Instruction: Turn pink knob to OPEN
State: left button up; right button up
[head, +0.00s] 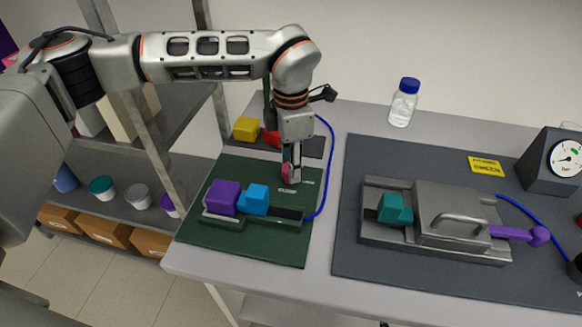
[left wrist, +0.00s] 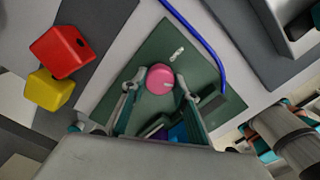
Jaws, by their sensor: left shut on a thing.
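The pink knob (left wrist: 160,79) is round with a small pale mark near its lower right edge in the left wrist view. It sits on the green board (head: 204,232), and in the head view only part of the knob (head: 287,172) shows beside the fingers. A white label, too small to read, lies on the board near the knob. My left gripper (head: 291,172) points down over the knob and is shut on it, with one finger on each side; it also shows in the left wrist view (left wrist: 157,88). My right gripper is in neither view.
On the green board, a purple block (head: 222,197) and a blue block (head: 257,198) sit in a green holder close to the knob. A blue tube (head: 329,165) curves past. Red (left wrist: 62,51) and yellow (head: 246,128) blocks stand behind. A metal rig (head: 450,205) stands right.

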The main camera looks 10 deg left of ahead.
pick_arm(q)
jog(key=n+b, duration=0.1)
jog(key=n, duration=0.1)
jog(key=shift+n, duration=0.4)
jog(key=n, duration=0.2)
jog(key=shift+n, duration=0.4)
jog(key=n+b, duration=0.1)
jog(key=n, duration=0.3)
jog(key=shift+n, duration=1.2)
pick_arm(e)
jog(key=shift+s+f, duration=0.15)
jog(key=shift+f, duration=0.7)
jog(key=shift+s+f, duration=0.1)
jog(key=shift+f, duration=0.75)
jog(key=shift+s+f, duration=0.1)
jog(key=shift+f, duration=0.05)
pick_arm(q)
jog(key=o, duration=1.1)
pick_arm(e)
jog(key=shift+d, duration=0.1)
pick_arm(q)
notch_tip(320, 180, up, 12)
jog(key=shift+r, duration=0.1)
